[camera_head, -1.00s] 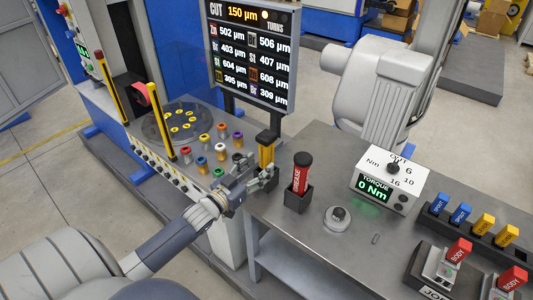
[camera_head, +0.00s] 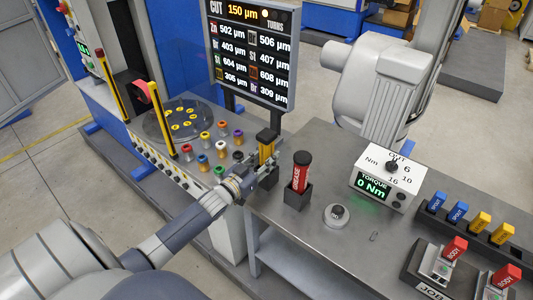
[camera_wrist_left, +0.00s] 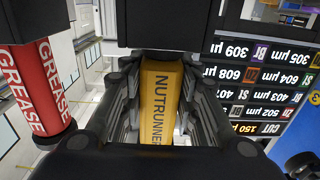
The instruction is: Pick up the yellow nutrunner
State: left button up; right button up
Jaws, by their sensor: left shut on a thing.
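The yellow nutrunner (camera_head: 266,150) stands upright with a black top at the left end of the grey table. In the left wrist view the nutrunner (camera_wrist_left: 160,105), lettered NUTRUNNER, lies between the two fingers. My left gripper (camera_head: 264,160) reaches in from the lower left and is shut on its yellow body. Its lower end is partly hidden by the gripper.
A red grease tube (camera_head: 301,172) in a black holder stands just right of the nutrunner. The torque box (camera_head: 388,178), a round puck (camera_head: 337,215) and blue and yellow blocks (camera_head: 481,222) are farther right. A display screen (camera_head: 251,50) rises behind. Coloured knobs (camera_head: 221,150) are at left.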

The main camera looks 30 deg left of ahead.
aim_at(267, 133)
pick_arm(q)
jog(key=shift+r+b, duration=0.75)
jog(key=shift+r, duration=4.4)
